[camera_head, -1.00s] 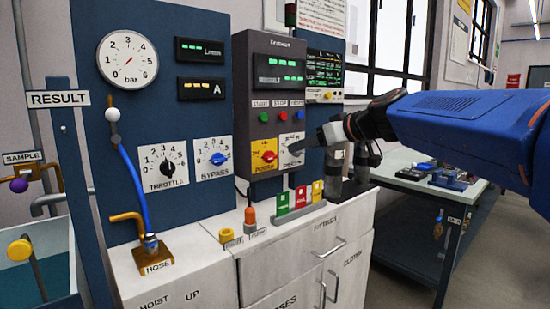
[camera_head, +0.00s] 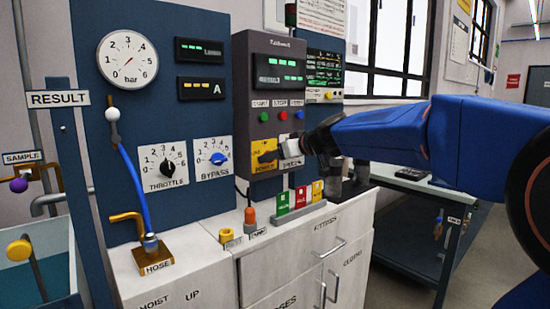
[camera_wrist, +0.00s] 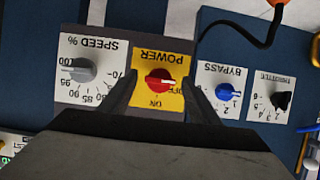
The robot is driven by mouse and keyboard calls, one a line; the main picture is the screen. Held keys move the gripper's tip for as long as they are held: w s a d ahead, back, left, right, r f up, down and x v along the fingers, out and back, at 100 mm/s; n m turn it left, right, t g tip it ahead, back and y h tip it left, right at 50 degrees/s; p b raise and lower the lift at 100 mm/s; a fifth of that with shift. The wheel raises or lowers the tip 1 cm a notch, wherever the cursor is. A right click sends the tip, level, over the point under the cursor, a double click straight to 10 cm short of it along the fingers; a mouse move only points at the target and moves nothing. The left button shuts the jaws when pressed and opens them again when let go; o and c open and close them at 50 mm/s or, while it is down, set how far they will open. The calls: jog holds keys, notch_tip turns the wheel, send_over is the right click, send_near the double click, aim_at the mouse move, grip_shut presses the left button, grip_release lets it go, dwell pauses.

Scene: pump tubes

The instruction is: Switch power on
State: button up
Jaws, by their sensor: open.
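The power switch is a red rotary knob (camera_wrist: 160,79) on a yellow plate (camera_wrist: 145,63) marked POWER, ON and OFF. In the wrist view the knob shows upside down, with its white pointer mark toward the OFF side. My gripper (camera_head: 275,157) is in front of this plate in the head view and hides the knob there. In the wrist view the two dark fingers of my gripper (camera_wrist: 160,92) stand apart on either side of the knob, with nothing held between them. Whether they touch the knob I cannot tell.
The SPEED dial (camera_wrist: 82,69) is close to one finger, and the BYPASS dial (camera_wrist: 228,92) is beside the other. The control box (camera_head: 277,75) has green, red and blue buttons above. Colored blocks in a rack (camera_head: 300,206) stand on the cabinet below.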

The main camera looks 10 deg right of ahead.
jog(key=shift+w+a, duration=0.1)
jog(key=shift+w, duration=0.05)
jog(key=c, duration=1.1)
jog(key=shift+o, duration=0.2)
jog(key=shift+w+d+f+m+y, duration=0.15)
jog(key=shift+m+y, duration=1.15)
jog(key=shift+m, duration=0.95)
jog(key=shift+s+d+f+m+y, duration=0.15)
jog(key=shift+m+y, duration=1.15)
jog(key=shift+m, duration=0.9)
jog(key=shift+w+d+f+m+y, duration=0.15)
jog(key=shift+m+y, duration=1.15)
jog(key=shift+m, duration=0.95)
